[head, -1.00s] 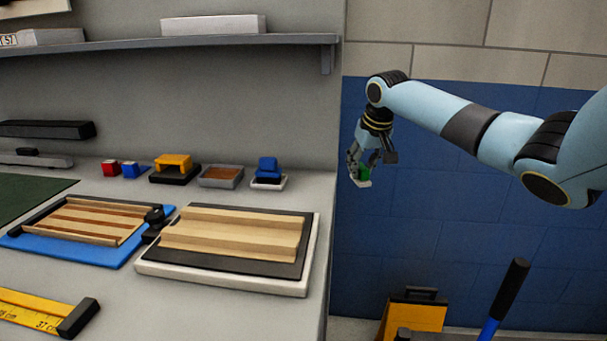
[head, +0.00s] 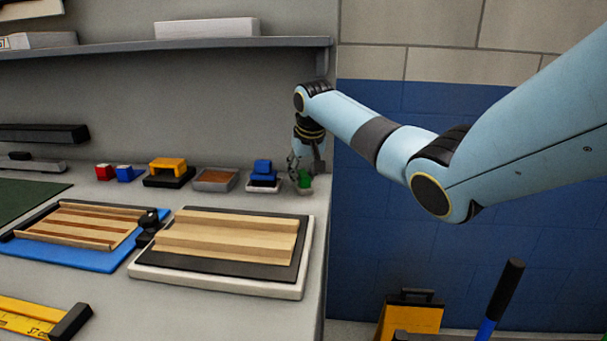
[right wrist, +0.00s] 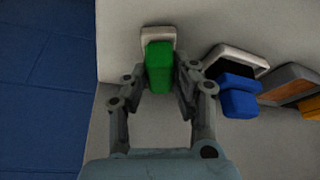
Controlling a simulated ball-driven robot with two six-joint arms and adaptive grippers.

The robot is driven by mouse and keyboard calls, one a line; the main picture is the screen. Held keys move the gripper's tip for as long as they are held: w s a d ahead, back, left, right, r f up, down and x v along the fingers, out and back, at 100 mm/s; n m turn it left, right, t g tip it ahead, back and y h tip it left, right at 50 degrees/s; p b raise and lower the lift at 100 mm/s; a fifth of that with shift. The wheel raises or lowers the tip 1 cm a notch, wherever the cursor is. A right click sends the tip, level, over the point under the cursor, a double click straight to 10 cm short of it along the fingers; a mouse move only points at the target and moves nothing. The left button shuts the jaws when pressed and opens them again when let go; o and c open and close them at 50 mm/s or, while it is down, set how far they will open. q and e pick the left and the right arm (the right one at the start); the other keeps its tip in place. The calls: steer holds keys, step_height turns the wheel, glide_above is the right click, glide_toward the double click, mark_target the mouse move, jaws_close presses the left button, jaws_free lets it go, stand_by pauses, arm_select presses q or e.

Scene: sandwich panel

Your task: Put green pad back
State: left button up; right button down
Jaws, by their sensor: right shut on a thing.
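The green pad (head: 304,180) is a small block held between the fingers of my right gripper (head: 300,168), at the right end of the grey counter. In the right wrist view the green pad (right wrist: 158,68) stands out between both fingers of the shut right gripper (right wrist: 160,85). A whitish, tray-like piece (right wrist: 157,34) shows at its far end. I cannot tell whether this piece is joined to the pad, or whether it touches the counter. My left gripper is not in view.
Left of the gripper, a blue block (head: 262,168) sits on a small white-rimmed tray, also close by in the right wrist view (right wrist: 239,103). Further left are a brown-filled tray (head: 215,180) and a yellow block (head: 167,166). A wooden panel (head: 225,240) lies in front. The shelf (head: 200,45) overhangs.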

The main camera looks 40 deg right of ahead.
mark_target(307, 190)
steer(key=shift+a, duration=0.1)
steer(key=c, duration=1.1)
jaws_free()
steer(key=shift+f, duration=0.1)
steer(key=p+v, duration=0.1)
steer(key=v, duration=0.6)
steer(key=shift+r, duration=0.35)
